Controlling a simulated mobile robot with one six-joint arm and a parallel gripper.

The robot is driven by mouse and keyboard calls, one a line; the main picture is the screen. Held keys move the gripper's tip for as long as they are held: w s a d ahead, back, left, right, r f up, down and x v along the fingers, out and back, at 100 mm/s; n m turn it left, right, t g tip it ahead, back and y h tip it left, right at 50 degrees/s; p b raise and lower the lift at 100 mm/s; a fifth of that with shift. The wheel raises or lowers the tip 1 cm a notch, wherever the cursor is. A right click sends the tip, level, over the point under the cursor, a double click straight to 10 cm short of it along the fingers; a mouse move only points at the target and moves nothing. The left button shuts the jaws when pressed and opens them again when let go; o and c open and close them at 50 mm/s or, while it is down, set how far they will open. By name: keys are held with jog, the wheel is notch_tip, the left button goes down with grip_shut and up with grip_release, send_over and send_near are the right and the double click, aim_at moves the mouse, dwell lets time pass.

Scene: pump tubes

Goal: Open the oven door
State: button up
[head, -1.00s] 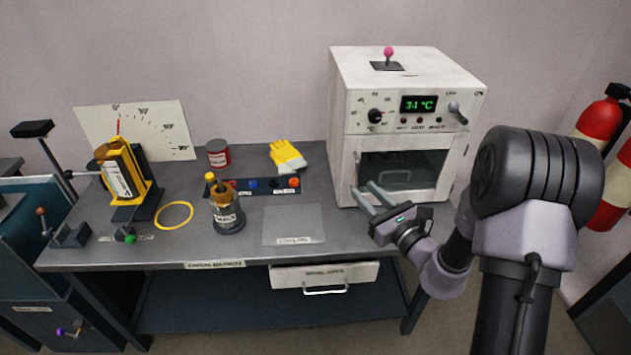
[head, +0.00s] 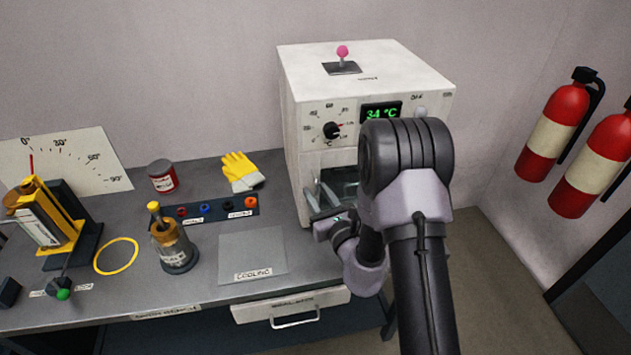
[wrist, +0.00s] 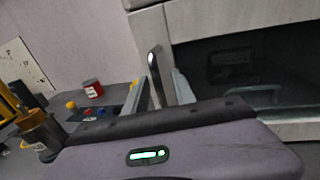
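The oven (head: 304,125) is a white box on the bench with a green display reading 34 °C. Its door, with a dark window (head: 340,182), appears shut and is partly hidden by my arm. In the wrist view, the door window (wrist: 285,60) fills the right side. A vertical metal handle (wrist: 157,72) stands at the door's left edge. My gripper (head: 319,196) is at the lower left of the oven front. In the wrist view, my gripper (wrist: 158,92) is open, its fingers apart with the handle appearing between them. Whether either finger touches it is unclear.
Yellow gloves (head: 241,170), a red can (head: 162,177), a brown-topped jar (head: 172,245) and a cooling plate (head: 255,253) lie left of the oven. A bench drawer (head: 290,306) is below. Fire extinguishers (head: 553,125) hang at right; floor there is clear.

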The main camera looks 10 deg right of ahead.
jog(key=shift+a, duration=0.1)
jog(key=shift+r, duration=0.1)
jog(key=shift+c, duration=0.6)
grip_shut()
dwell(0.7)
